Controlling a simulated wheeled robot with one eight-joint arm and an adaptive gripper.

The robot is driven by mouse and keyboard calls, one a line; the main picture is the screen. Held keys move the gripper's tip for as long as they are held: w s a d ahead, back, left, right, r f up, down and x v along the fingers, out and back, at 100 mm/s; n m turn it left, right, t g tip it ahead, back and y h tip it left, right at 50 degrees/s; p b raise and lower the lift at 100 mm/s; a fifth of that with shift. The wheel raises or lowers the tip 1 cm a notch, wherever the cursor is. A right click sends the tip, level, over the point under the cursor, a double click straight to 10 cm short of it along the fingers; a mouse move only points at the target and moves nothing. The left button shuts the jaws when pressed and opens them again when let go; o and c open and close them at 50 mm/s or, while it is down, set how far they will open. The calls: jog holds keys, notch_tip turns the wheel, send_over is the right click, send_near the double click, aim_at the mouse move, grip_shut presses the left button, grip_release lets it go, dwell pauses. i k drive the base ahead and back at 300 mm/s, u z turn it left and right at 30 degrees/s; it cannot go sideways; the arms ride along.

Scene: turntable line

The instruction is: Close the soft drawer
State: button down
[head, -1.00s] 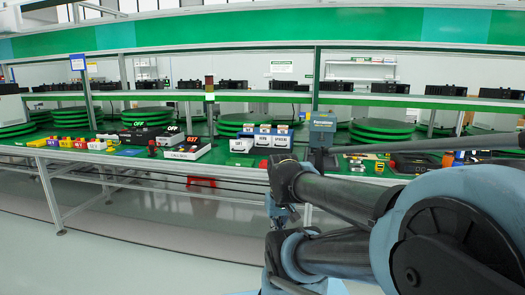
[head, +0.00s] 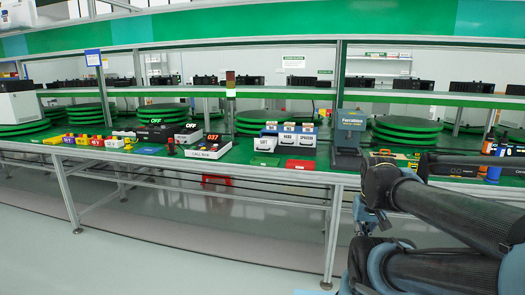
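The soft drawer (head: 265,144) is a white front labelled SOFT, at the left end of a small blue drawer unit (head: 313,128) on the green table. It stands forward of the two drawers beside it, so it is pulled out. The hard drawer (head: 285,139) and a third white drawer (head: 305,140) sit further back. My arm reaches in from the right, folded, well apart from the drawer unit. I cannot make out my gripper's fingers in this view.
A dark blue-grey device (head: 347,140) stands right of the drawers. Red flat pieces (head: 300,164) lie in front of them. A white box (head: 208,150) and several coloured bins (head: 83,140) are to the left. Floor before the table (head: 190,235) is clear.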

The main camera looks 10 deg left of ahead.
aim_at(267, 143)
jog(key=z, duration=0.05)
jog(key=i, duration=1)
jog(key=u, duration=0.05)
